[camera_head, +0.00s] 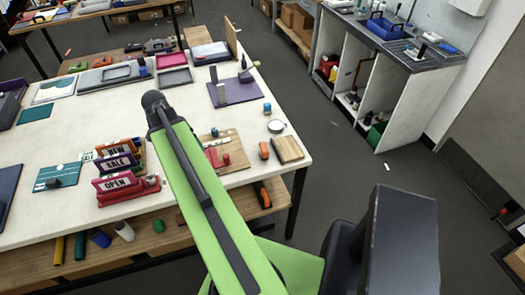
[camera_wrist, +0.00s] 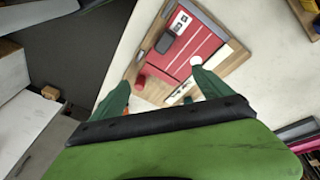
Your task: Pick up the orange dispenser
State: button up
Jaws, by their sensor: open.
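In the head view, an orange dispenser (camera_head: 263,150) stands on the white table near its front right, between two wooden boards. Another orange and black object (camera_head: 262,195) lies on the shelf below; I cannot tell which is meant. In the wrist view, my gripper (camera_wrist: 158,88) is open, with its two green fingers apart and nothing held between them. In the head view my arm hides the gripper.
On the white table (camera_head: 60,150), sign holders (camera_head: 118,165) stand left of my arm, and a wooden block (camera_head: 288,149) lies at the right edge. A purple mat (camera_head: 240,93) lies behind. The grey floor (camera_head: 335,165) right of the table is mostly clear.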

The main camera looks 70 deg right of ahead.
jog(key=s+d+r+m+g+p, duration=0.1)
jog(key=s+d+r+m+g, duration=0.15)
jog(key=s+d+m, duration=1.05)
jog(key=n+b, duration=0.3)
jog(key=b, duration=0.8)
send_near(262, 147)
jog(key=shift+t, duration=0.25)
jog(key=x, duration=0.6)
jog(key=shift+s+d+f, duration=0.15)
jog(key=shift+s+f, duration=0.05)
jog(key=shift+s, duration=0.2)
jog(key=shift+s+d+f, duration=0.1)
jog(key=b+x, duration=0.5)
jog(key=shift+f, duration=0.15)
jog(key=shift+c, duration=0.4)
jog(key=c, duration=1.5)
